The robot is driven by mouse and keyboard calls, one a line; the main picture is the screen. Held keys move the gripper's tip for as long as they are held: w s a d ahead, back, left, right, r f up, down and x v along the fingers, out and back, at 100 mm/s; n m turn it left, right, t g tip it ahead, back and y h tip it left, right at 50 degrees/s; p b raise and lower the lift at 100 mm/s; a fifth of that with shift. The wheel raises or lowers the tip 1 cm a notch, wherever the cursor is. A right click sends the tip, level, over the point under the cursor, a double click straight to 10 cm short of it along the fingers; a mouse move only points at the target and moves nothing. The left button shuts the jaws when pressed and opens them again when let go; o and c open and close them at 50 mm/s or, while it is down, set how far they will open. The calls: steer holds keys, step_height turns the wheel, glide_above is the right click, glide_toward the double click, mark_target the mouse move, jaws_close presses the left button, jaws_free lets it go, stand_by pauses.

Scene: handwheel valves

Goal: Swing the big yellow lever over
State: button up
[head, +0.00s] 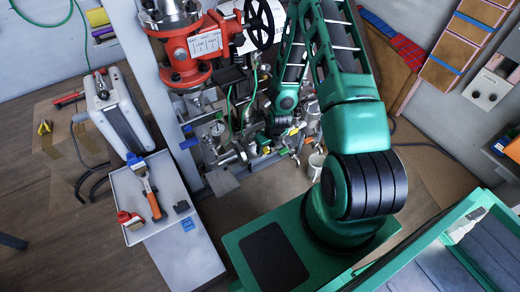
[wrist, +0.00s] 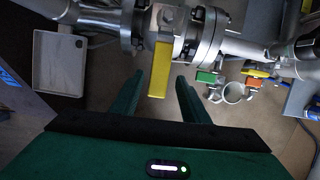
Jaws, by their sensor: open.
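The big yellow lever (wrist: 160,70) shows in the wrist view, hanging straight down in the picture from a grey flanged valve (wrist: 202,37) on a metal pipe. My gripper (wrist: 159,78) is open, with one green finger to the left of the lever and one to the right. The lever's lower end appears between the fingertips, with a gap on both sides. I cannot tell how far apart they are in depth. In the head view my arm reaches down into the pipework, and I cannot make out the lever clearly there.
Smaller green and orange handles (wrist: 206,77) sit right of the lever. In the head view, a red valve (head: 188,55) with a black handwheel (head: 262,22) stands left of my arm. A grey tray (head: 140,185) holding tools is at left. Pipes crowd the lever.

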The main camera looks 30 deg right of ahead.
steer(key=shift+r, duration=2.9)
steer(key=v, duration=1)
steer(key=shift+r, duration=0.35)
steer(key=shift+s+d, duration=0.1)
